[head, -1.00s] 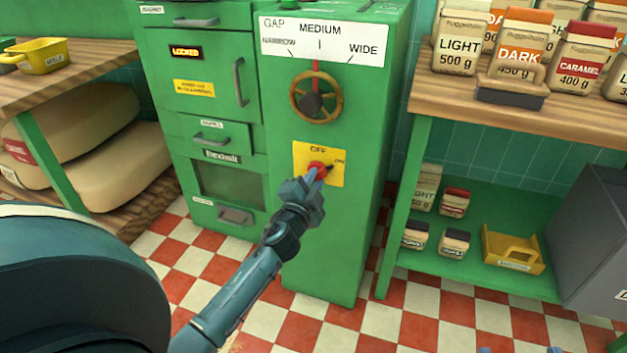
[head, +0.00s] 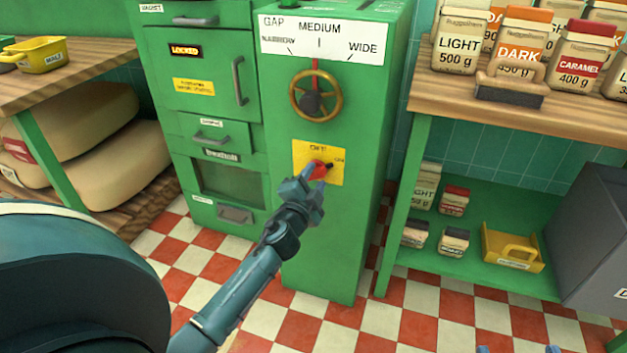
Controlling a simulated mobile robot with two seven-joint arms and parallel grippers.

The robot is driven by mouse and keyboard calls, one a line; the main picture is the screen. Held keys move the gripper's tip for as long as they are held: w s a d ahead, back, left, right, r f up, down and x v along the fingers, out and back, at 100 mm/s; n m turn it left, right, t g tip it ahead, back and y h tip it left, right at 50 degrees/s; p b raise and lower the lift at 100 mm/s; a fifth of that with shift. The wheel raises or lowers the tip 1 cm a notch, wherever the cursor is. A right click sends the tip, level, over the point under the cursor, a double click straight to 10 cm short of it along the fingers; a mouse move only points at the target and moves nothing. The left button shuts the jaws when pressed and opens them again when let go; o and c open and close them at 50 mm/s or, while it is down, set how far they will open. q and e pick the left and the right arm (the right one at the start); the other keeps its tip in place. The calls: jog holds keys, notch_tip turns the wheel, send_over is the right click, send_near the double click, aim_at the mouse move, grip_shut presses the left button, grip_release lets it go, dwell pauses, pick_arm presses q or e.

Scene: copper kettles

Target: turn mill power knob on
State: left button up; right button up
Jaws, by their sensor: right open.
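The red mill power knob (head: 318,171) sits on a yellow plate (head: 335,150) marked OFF at the top and ON at the right, on the front of the green mill (head: 350,215). Its dark pointer points up and right, toward the ON mark. My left gripper (head: 313,177) is at the knob from below, with its fingertips on either side of the red part. Whether they press on it I cannot tell. My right gripper (head: 518,349) shows only as two blue fingertips, wide apart, at the bottom edge.
A brass handwheel (head: 316,96) is above the plate, under the GAP scale (head: 322,40). Green drawers (head: 205,90) stand left of it. The checkered floor in front is clear.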

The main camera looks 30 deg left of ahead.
pick_arm(q)
jog(key=v, duration=1.3)
